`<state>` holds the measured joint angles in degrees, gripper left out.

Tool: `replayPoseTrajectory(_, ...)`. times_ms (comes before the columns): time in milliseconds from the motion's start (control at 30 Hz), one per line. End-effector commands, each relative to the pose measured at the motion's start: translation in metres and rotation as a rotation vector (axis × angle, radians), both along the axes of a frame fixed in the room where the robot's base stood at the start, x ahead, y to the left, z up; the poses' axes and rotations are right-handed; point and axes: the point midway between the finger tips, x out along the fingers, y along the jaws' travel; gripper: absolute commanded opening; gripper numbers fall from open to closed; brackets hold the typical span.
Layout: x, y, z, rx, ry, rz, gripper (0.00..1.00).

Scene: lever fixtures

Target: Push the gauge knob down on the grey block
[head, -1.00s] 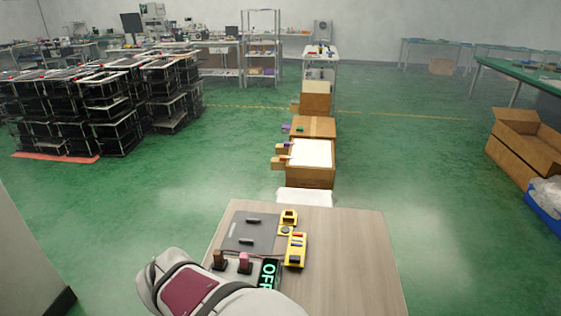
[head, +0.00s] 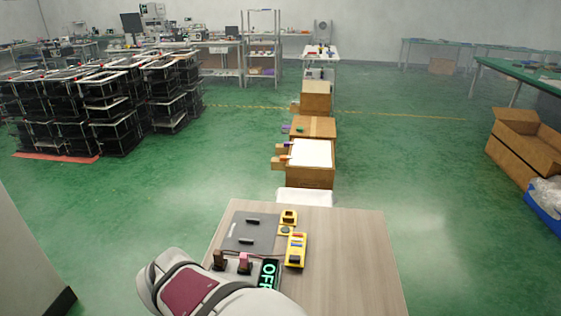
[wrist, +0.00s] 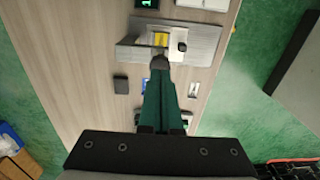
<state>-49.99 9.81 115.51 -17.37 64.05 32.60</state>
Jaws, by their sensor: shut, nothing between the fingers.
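In the wrist view, a grey metal block (wrist: 201,37) lies across the table near the top, with a yellow gauge patch (wrist: 161,39) and a small black knob (wrist: 182,46) beside it. My gripper (wrist: 160,63) is shut and empty. Its dark fingertips overlap the block's near edge in the picture, just below the yellow patch and left of the knob. I cannot tell whether they touch the block. In the head view my arm covers the near left of the table, and my fingers and the block cannot be made out.
The wooden table (head: 345,250) holds a dark grey plate (head: 245,232), a yellow fixture (head: 296,250), a smaller yellow one (head: 289,217), and brown and pink levers (head: 245,261). A lit display (head: 268,272) is partly behind my arm. The table's right side is bare.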

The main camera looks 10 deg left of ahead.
Motion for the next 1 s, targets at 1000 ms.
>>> replayPoseTrajectory(1000, 0.000, 0.000, -0.021, 0.000, 0.000, 0.000, 0.00)
